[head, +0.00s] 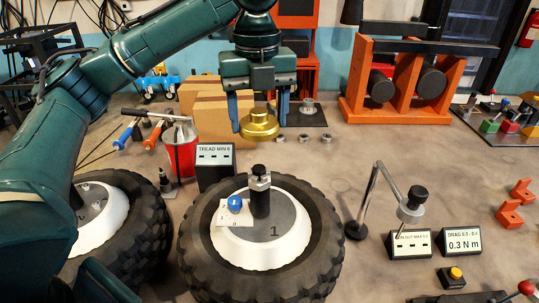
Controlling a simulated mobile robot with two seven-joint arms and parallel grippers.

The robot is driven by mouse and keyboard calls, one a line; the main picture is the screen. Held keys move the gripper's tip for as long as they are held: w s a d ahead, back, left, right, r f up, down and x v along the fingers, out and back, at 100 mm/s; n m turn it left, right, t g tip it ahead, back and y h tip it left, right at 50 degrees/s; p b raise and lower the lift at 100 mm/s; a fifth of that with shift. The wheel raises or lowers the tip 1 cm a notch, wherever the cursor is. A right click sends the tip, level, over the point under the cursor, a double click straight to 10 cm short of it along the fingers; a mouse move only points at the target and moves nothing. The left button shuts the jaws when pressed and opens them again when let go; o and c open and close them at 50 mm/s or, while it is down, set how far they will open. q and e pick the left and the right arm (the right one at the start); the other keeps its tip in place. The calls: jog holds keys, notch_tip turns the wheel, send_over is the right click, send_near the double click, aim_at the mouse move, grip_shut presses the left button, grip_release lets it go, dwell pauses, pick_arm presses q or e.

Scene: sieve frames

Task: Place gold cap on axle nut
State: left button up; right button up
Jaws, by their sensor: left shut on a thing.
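The gold cap (259,127) is held between the fingers of my left gripper (257,112), which points down and is shut on it. The axle nut (260,172) is a light metal hex piece near the top of the dark post at the middle of the wheel marked 1 (323,240). The cap is above the nut in the picture, clearly apart from it, and seems farther back. The cap looks roughly level. My right gripper is not in view.
A blue-knobbed piece on a white card (224,214) lies on the wheel, left of the post. A jointed gauge stand (362,205) stands right of the wheel. A black "TREAD MIN" box (214,172) and red can (183,150) stand behind it. Cardboard boxes (200,115) are farther back.

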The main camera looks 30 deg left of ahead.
aim_at(257, 111)
pick_arm(q)
jog(key=f, duration=0.4)
jog(key=shift+s+f, duration=0.25)
jog(key=shift+w+f, duration=0.1)
jog(key=shift+f, duration=2.1)
jog(key=shift+f, duration=0.6)
jog(key=o, duration=1)
notch_tip(257, 111, up, 13)
jog(key=shift+r, duration=0.15)
